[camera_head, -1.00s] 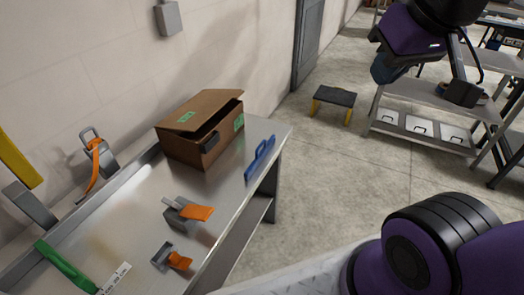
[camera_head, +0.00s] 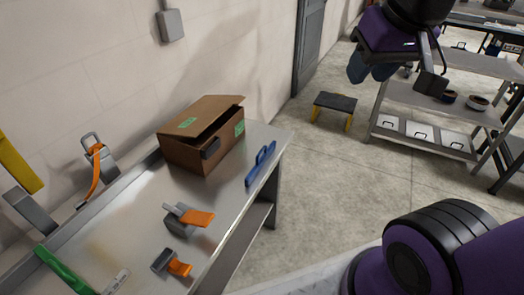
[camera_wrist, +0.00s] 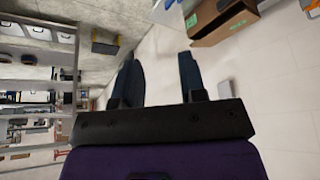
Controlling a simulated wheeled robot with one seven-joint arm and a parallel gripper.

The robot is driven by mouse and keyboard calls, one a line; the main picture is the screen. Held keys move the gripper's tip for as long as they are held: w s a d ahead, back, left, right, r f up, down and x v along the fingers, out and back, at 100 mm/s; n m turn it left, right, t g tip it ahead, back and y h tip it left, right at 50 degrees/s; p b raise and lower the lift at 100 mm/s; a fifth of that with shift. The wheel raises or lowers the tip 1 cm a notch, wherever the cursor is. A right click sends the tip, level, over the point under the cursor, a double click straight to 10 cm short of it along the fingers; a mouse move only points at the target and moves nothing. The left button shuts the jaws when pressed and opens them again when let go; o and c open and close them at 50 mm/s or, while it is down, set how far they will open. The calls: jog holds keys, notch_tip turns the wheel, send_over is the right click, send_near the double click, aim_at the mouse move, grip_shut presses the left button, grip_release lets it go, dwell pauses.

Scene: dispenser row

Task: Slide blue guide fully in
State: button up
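The blue guide (camera_head: 261,164) is a flat blue piece with a handle-like opening. It lies at the right edge of the metal bench (camera_head: 140,225), just right of the cardboard box. I cannot tell how far in it sits, or what it slides into. My gripper (camera_head: 370,72) is in the air at the upper right, well apart from the guide and beyond the bench. Its two dark blue fingers are spread with nothing between them, as the wrist view (camera_wrist: 160,78) also shows.
A cardboard box (camera_head: 185,155) with green labels stands at the bench's back; it also shows in the wrist view (camera_wrist: 225,25). Orange-strapped grey pieces (camera_head: 187,218) and a green piece (camera_head: 62,270) lie nearer. A step stool (camera_head: 335,103) and grey cart (camera_head: 430,112) stand on open floor.

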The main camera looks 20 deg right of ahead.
jog(key=w+a+f+m+g, duration=0.15)
jog(key=w+f, duration=0.25)
jog(key=w, duration=0.8)
jog(key=m+g+y, duration=0.2)
jog(key=m, duration=0.5)
send_over(261, 150)
jog(key=s+d, duration=0.2)
jog(key=s+d+f+x, duration=0.1)
jog(key=s+d+x, duration=0.1)
jog(key=x, duration=1.1)
jog(key=s+d+x, duration=0.1)
jog(key=d+x, duration=0.2)
jog(key=x, duration=2.1)
jog(key=shift+s+a+f, duration=0.1)
jog(key=shift+a+f, duration=0.1)
jog(key=shift+f, duration=0.05)
grip_shut()
